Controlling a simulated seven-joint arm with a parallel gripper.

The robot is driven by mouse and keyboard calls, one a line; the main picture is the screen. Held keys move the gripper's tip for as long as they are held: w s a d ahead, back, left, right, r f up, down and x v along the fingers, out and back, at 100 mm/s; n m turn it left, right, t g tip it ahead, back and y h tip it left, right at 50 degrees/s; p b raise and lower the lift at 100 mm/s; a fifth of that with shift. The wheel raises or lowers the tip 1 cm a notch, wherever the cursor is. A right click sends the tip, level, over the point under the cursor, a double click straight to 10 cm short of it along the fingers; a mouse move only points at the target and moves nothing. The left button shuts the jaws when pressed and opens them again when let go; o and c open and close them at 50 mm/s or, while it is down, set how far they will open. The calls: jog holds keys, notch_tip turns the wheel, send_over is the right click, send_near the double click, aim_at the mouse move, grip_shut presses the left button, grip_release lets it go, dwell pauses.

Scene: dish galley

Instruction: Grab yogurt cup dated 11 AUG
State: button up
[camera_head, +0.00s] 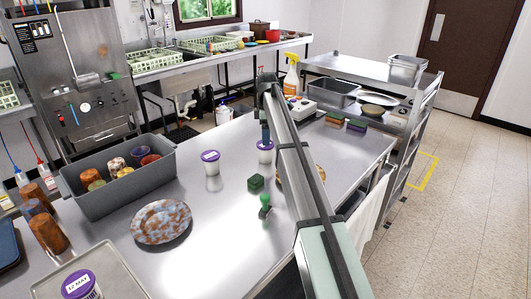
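The nearest cup (82,284), at the bottom left, has a lid label reading 12 MAY. A second cup (212,168) stands on the steel table right of the grey tub; its label is too small to read.
A grey tub (95,205) with several bowls stands left. A mottled plate (150,232) lies in front of it. Bare steel surrounds the second cup.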

aim_at(266, 148)
jog(key=shift+a+f, duration=0.2)
jog(key=shift+f, duration=3.7)
jog(key=shift+w, duration=0.1)
jog(key=c, duration=1.1)
